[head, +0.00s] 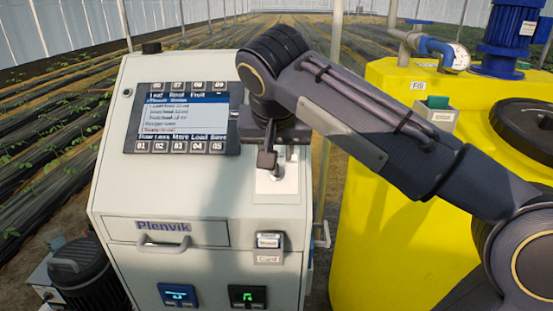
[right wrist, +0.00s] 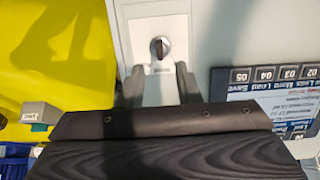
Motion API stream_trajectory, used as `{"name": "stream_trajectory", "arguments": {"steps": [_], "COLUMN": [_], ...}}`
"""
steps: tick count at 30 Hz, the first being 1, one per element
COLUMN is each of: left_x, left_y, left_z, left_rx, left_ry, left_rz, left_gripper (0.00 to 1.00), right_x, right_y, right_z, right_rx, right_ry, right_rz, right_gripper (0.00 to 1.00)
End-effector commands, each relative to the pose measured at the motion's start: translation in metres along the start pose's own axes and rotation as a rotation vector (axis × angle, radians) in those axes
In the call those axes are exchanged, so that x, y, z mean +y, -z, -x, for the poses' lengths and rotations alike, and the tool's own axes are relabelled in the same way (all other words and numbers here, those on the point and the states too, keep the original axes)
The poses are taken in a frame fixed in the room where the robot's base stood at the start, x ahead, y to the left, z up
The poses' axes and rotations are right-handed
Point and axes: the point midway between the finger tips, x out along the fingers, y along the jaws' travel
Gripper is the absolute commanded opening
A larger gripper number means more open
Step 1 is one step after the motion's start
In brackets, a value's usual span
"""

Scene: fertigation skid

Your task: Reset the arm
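My right arm (head: 365,125) reaches in from the right, across the front of the grey Plenvik cabinet (head: 190,180). Its right gripper (head: 268,160) points down in front of a white plate (head: 277,186) beside the screen. In the right wrist view, the two fingers of the right gripper (right wrist: 160,82) stand apart with nothing between them. A dark round knob (right wrist: 160,48) on the white plate lies just beyond the fingertips, apart from them as far as I can tell. My left gripper is in neither view.
The cabinet's screen (head: 182,113) shows a menu and stands close left of the gripper. A yellow tank (head: 385,235) with a blue motor (head: 508,35) stands to the right, under my arm. A drawer handle (head: 163,243) and a side lever (head: 322,236) stick out.

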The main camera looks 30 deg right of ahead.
Motion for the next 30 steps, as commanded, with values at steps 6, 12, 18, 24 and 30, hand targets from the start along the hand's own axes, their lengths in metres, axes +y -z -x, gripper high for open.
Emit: {"name": "stream_trajectory", "arguments": {"steps": [6,12,18,24,30], "left_x": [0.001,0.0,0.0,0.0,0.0], "left_y": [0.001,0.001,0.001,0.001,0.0], "left_z": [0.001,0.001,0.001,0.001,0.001], "left_rx": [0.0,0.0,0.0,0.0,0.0], "left_ry": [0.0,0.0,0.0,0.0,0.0], "left_rz": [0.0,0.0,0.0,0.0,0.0], "left_gripper": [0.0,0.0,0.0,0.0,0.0], "right_x": [0.0,0.0,0.0,0.007,0.038], "right_y": [0.0,0.0,0.0,-0.021,-0.113], "right_z": [0.013,0.013,0.013,0.005,-0.037], "right_rx": [0.0,-0.001,-0.001,-0.017,-0.116], "right_ry": [0.0,0.0,-0.001,0.012,0.134], "right_rz": [0.0,0.0,0.0,0.068,0.252], "right_gripper": [0.3,0.3,0.3,0.3,0.3]}}
